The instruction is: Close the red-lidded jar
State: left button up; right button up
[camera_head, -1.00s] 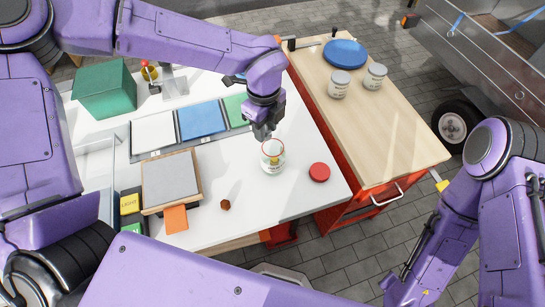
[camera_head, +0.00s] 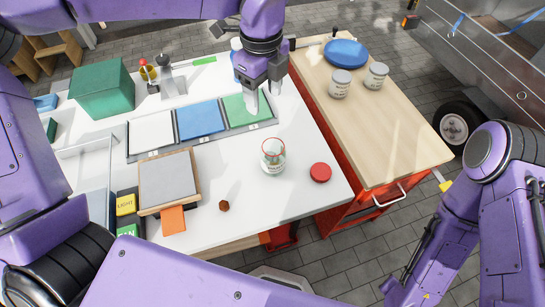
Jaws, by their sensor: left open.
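A clear glass jar (camera_head: 273,160) with a red ring at its open mouth stands upright on the white table. Something small shows inside it, too small to make out. A round red lid (camera_head: 320,172) lies flat on the table to the right of the jar, apart from it. My left gripper (camera_head: 263,98) is open and empty, its fingers pointing down, behind the jar and over the right end of the colored panels. My right arm shows at the right, but its gripper is not in view.
White, blue and green panels (camera_head: 200,119) lie behind the jar. A grey-topped wooden board (camera_head: 168,182) and a small brown piece (camera_head: 224,206) lie to the left. A wooden-topped red cart (camera_head: 385,135) holds two jars and a blue disc. Table around the lid is clear.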

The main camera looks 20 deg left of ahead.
aim_at(274, 162)
jog(key=k, duration=1)
